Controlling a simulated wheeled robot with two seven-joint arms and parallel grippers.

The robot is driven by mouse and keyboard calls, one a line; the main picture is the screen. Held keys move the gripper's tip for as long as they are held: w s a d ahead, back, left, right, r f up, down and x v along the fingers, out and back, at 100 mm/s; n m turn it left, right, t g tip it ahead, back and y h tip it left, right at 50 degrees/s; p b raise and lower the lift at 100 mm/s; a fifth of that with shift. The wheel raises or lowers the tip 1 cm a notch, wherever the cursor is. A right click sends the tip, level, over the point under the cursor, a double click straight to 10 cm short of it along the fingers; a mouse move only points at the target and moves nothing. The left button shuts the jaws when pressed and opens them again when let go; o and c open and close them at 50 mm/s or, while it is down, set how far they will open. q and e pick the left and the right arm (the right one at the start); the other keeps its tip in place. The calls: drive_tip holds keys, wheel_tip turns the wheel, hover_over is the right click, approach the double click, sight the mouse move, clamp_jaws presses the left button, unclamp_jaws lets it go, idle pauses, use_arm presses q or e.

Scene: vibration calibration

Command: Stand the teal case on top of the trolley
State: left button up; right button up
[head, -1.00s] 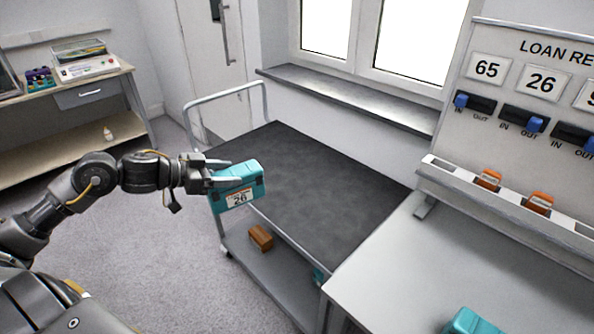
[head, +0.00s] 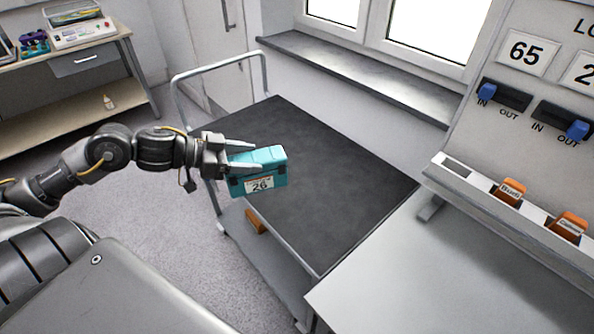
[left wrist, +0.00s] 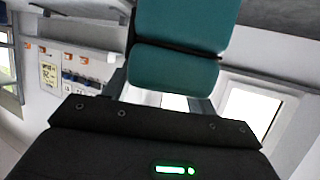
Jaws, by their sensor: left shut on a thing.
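The teal case (head: 259,184) carries a label reading 26 and is held in my left gripper (head: 245,157), which is shut on it. In the head view the case shows in front of the left part of the trolley's dark top (head: 310,190); whether it touches the top I cannot tell. The case (left wrist: 180,65) also fills the upper middle of the left wrist view. The trolley has a pale tube handle at its far left end and a lower shelf. The top shows no other object on it. My right gripper is not in view.
A brown block (head: 256,221) lies on the trolley's lower shelf. A pale table (head: 420,260) and a board (head: 540,110) with blue switches and orange tags stand at the right. A bench (head: 95,62) with instruments stands at the back left. A window sill (head: 360,75) runs behind the trolley.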

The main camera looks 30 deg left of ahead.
sight(281, 161)
use_arm(q)
drive_tip(key=x, duration=0.5)
drive_tip(key=p+x, duration=0.1)
drive_tip(key=x, duration=0.2)
drive_tip(key=shift+d, duration=0.5)
drive_tip(key=w+d+f, duration=0.3)
drive_tip(key=f, duration=0.6)
drive_tip(key=shift+d+f, duration=0.25)
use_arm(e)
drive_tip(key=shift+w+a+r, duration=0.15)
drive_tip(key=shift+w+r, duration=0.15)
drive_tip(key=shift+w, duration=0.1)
use_arm(q)
drive_tip(key=shift+f, duration=0.1)
